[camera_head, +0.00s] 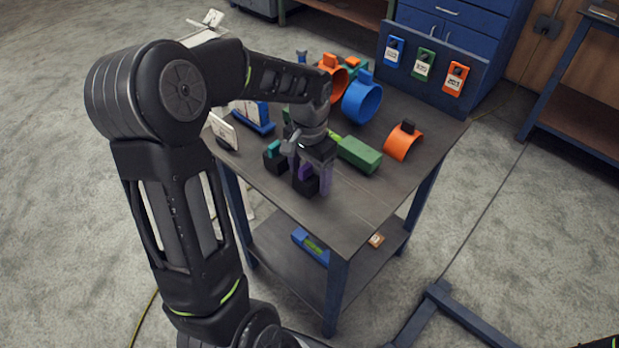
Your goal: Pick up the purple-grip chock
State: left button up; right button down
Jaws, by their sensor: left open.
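The purple-grip chock (305,184) is a small black block with a purple grip on top. It stands on the dark table near its front edge. My left gripper (310,178) points down over it from above. Its jaws are open, with one finger to the right of the chock and the other on its left side. The gripper partly hides the purple grip. I cannot tell whether the fingers touch it. My right gripper is out of view.
A teal-grip black chock (273,158) stands close left of the gripper. A green block (359,154), an orange half-shell (403,142) and a blue ring (362,101) stand behind and to the right. The table's (385,191) front right is clear.

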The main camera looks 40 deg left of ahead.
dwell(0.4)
pick_arm(q)
grip_shut()
dwell(0.7)
